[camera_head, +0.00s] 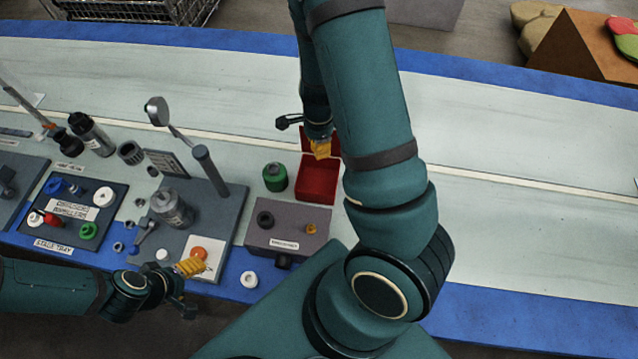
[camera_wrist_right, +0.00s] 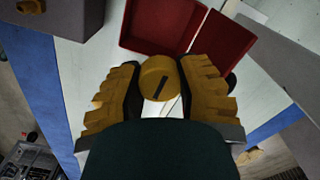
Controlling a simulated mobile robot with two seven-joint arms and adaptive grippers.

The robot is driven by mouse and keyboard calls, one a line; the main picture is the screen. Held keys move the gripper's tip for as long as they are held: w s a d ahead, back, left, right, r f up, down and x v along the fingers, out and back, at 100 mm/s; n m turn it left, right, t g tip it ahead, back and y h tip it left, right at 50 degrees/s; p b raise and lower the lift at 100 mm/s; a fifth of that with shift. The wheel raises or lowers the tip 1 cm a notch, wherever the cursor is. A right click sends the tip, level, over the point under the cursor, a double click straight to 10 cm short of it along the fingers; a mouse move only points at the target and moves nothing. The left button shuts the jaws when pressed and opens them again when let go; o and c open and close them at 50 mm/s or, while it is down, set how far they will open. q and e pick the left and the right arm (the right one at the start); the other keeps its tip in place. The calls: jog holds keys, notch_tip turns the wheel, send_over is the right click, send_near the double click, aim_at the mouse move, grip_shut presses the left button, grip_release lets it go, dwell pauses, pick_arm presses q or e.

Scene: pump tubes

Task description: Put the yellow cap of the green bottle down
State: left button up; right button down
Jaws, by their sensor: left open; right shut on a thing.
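My right gripper (camera_head: 320,150) is shut on the yellow cap (camera_wrist_right: 159,78), a round piece with a dark slot in its face, held between the two yellow fingers in the right wrist view. In the head view this gripper is above the far side of the open red box (camera_head: 318,180), and the cap cannot be told apart from the yellow fingers. The green bottle (camera_head: 275,178) stands upright just left of the red box, with no yellow cap visible on it. My left gripper (camera_head: 191,267) is open at the lower left, close to an orange round piece (camera_head: 198,253).
The grey pump block (camera_head: 290,224) is in front of the red box. A grey board with a metal jar (camera_head: 172,208) and posts stands left, beside a dark tray (camera_head: 110,218) of coloured caps. The table right of my right arm is clear.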

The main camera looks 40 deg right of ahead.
jog(key=b, duration=0.5)
send_over(318, 184)
notch_tip(318, 184, down, 14)
jog(key=shift+s+r, duration=0.1)
jog(key=shift+r, duration=0.1)
pick_arm(q)
jog(key=shift+w+f+b, duration=0.15)
jog(key=shift+f+b, duration=0.45)
jog(key=shift+f, duration=2.85)
pick_arm(e)
jog(key=shift+f, duration=2.55)
jog(key=shift+r, duration=0.1)
pick_arm(q)
jog(key=shift+f, duration=0.15)
pick_arm(e)
jog(key=shift+f, duration=0.25)
jog(key=c, duration=0.7)
grip_release()
jog(key=shift+r, duration=0.1)
